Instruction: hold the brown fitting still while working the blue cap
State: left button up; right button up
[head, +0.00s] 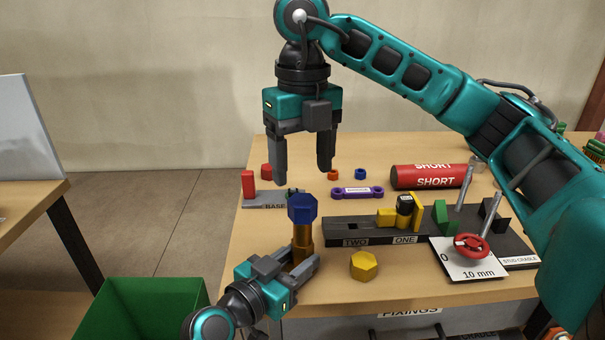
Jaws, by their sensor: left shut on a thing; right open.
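The brown fitting (302,243) stands upright near the table's left front edge. The blue cap (302,208), with a hexagonal top, sits on the fitting's upper end. My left gripper (300,262) comes in low from the left and is shut on the brown fitting, its fingers around the lower part. The fitting's foot is partly hidden by the fingers. My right gripper (303,172) hangs above the table with its fingers pointing down. It is open and empty, above the blue cap and apart from it.
A yellow hexagonal piece (364,265) lies right of the fitting. A dark stand (372,232) marked TWO and ONE is behind it. A red valve wheel (470,246) and a red SHORT cylinder (428,177) are further right. A green bin (140,312) stands at lower left.

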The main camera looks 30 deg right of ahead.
pick_arm(q)
jog(key=shift+r, duration=0.1)
pick_arm(e)
jog(key=shift+r, duration=0.25)
notch_tip(320, 180, up, 12)
dwell(0.9)
pick_arm(q)
jog(key=o, duration=1.2)
jog(key=shift+o, duration=0.2)
jog(key=shift+a, duration=0.1)
jog(key=v, duration=1.1)
jog(key=shift+a, duration=0.4)
jog(key=shift+s, duration=0.1)
